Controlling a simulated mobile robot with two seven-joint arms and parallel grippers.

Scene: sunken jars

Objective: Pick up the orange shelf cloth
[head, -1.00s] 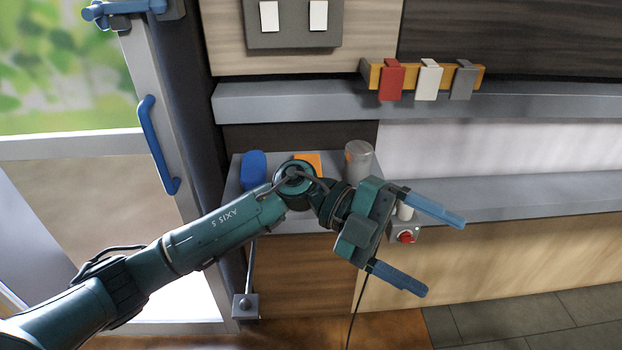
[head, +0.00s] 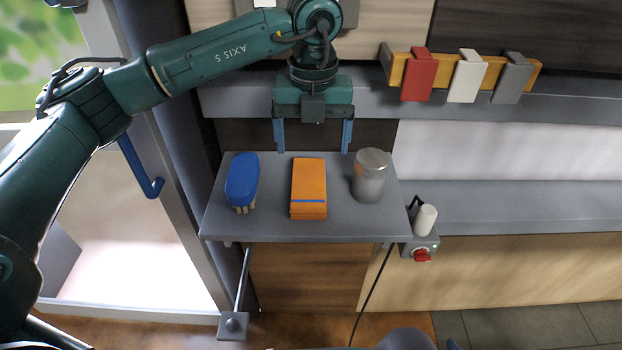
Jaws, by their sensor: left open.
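The orange shelf cloth (head: 309,184) lies folded on a small grey shelf (head: 223,214) in the head view, with a blue stripe near its front end. My left gripper (head: 313,150) is open and empty, pointing down. In the picture its two blue fingers sit just above the cloth's far end, one on each side and apart from it. How high the fingers are above the shelf I cannot tell. My right gripper is not in view.
A grey ledge (head: 240,98) runs behind. A white and red knob fitting (head: 422,240) is at the shelf's right. Red, white and grey clips hang on a yellow rail (head: 439,72).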

